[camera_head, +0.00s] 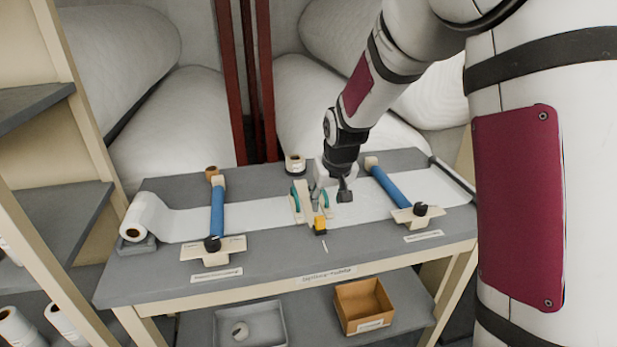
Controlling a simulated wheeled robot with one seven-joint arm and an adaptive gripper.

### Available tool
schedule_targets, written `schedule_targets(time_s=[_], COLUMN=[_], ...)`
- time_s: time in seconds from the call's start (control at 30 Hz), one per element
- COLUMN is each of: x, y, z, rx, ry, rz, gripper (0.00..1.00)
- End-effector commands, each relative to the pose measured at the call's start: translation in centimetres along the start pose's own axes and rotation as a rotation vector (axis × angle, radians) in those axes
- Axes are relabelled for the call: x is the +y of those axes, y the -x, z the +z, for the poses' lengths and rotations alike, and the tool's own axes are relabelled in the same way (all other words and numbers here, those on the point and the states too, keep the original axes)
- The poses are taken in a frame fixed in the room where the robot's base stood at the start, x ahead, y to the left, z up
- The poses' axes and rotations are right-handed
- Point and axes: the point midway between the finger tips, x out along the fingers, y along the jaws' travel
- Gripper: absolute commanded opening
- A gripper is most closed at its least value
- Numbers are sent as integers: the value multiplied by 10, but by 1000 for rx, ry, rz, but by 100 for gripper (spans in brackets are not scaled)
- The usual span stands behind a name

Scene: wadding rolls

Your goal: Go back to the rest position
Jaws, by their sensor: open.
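My gripper (344,193) is at the end of my white and dark arm, which reaches down from the upper right over the grey table (290,266). It is over the white strip, just right of the middle stand. The fingers are small and dark, and I see nothing held between them. A white wadding strip (265,208) runs across the table from a roll (140,216) at the left end. A cream stand (303,202) with teal parts sits at mid-strip, with a yellow piece (320,225) at its front. I cannot tell whether the gripper touches the strip.
Blue bars (217,209) and (390,187) cross the strip left and right. A small roll (295,163) stands at the back. Below are a grey tray (277,318) and a brown box (363,304). Shelving (60,215) stands at left; red posts (230,85) rise behind.

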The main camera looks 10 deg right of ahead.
Motion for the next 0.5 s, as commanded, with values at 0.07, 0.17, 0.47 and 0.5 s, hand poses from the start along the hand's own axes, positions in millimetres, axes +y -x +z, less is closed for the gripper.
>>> schedule_targets(time_s=[0.07, 0.17, 0.47, 0.5], x=[0, 0, 0, 0], y=[0, 11, 117, 132], z=[0, 1, 37, 46], rx=[0, 6, 30, 33], ry=[0, 0, 3, 3], rz=[0, 1, 8, 9], gripper=[43, 43, 43, 43])
